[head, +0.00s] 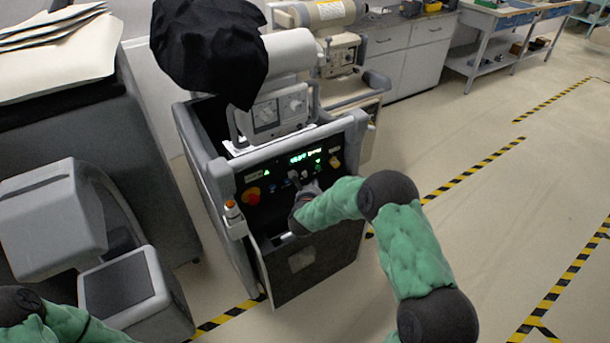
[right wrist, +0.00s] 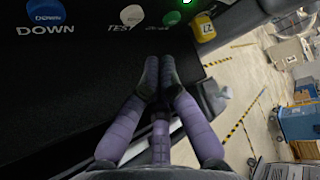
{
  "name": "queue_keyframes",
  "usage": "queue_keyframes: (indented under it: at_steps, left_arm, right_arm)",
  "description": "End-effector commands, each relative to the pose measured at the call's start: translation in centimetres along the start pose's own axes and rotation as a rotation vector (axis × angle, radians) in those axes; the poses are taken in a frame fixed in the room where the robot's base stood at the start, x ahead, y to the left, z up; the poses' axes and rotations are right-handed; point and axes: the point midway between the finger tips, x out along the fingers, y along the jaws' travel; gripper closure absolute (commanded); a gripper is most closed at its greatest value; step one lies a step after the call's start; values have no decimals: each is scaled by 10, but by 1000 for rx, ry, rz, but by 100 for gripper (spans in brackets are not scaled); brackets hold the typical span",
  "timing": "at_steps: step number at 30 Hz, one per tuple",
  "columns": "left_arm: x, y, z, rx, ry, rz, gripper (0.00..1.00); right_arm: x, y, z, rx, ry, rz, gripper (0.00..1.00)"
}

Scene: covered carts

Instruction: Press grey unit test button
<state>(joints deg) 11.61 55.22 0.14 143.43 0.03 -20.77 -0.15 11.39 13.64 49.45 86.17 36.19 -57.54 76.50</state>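The grey-white test button (right wrist: 132,15) sits on the black control panel (right wrist: 80,65), just above its TEST label in the right wrist view. In the head view the same panel (head: 335,150) is on the front of a grey cart; I cannot single out the test button there. My right gripper (right wrist: 158,66) has its purple fingers together and empty. Its tips are below the TEST label in the wrist picture, apart from the button. In the head view the right gripper (head: 308,190) is at the panel's lower middle, partly hidden by its arm. My left gripper is out of view.
A blue DOWN button (right wrist: 46,12) is left of the test button; a green button (right wrist: 171,18) and a yellow part (right wrist: 203,27) are to its right. A red knob (head: 252,196) is at the panel's left. Floor to the right is open.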

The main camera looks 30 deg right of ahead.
Motion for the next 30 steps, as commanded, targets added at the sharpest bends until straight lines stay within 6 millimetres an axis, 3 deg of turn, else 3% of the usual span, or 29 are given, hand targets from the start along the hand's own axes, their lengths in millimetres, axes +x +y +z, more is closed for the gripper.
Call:
queue_keyframes:
  at_steps: [9, 30]
  left_arm:
    - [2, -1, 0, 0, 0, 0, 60]
    - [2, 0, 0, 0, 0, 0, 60]
  right_arm:
    - [-15, 0, -16, 0, 0, 1, 100]
    - [-15, 0, -16, 0, 0, 0, 100]
